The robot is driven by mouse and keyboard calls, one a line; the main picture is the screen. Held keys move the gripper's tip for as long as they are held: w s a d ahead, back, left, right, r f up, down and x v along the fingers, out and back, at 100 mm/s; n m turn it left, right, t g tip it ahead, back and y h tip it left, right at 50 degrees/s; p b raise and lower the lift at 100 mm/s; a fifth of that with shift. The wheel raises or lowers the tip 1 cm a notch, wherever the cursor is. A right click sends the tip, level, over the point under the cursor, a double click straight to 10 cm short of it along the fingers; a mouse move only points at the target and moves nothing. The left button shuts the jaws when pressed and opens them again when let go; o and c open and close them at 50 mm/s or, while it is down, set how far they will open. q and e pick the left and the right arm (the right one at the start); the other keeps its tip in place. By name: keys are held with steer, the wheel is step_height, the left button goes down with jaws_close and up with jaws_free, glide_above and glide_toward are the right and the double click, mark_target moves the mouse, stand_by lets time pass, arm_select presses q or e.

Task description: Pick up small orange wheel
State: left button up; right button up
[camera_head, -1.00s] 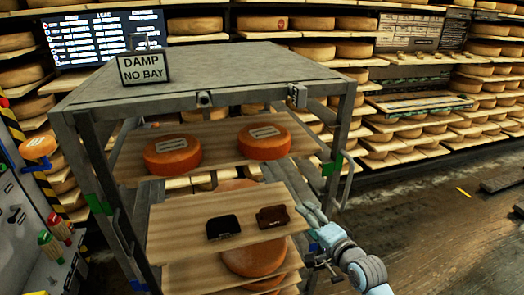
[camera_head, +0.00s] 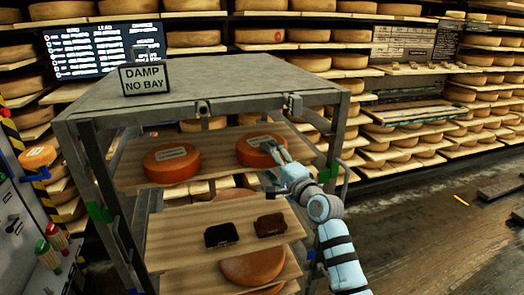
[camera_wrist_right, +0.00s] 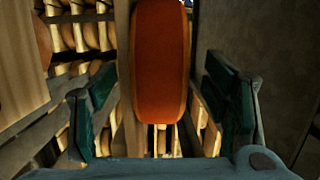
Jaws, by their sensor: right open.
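Two orange wheels with pale labels lie flat on the upper board of the rack in the head view: a left one (camera_head: 172,168) and a right one (camera_head: 250,156). My right gripper (camera_head: 274,164) is at the right wheel's front right side and hides part of it. In the right wrist view an orange wheel (camera_wrist_right: 160,65) appears edge-on between the two dark green fingers (camera_wrist_right: 160,95). The fingers are open, with gaps on both sides of the wheel. My left gripper is not in view.
The metal rack (camera_head: 215,90) has a top plate above the wheels and a post (camera_head: 335,150) right of my arm. A lower board (camera_head: 180,240) holds a black item (camera_head: 221,235) and a brown item (camera_head: 271,225). Another orange wheel (camera_head: 252,268) lies below. Open floor is at right.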

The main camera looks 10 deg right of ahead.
steer(key=shift+w+f, duration=0.1)
steer(key=shift+w, duration=0.1)
steer(key=c, duration=0.3)
steer(key=shift+s, duration=0.1)
jaws_close()
steer(key=shift+r, duration=0.25)
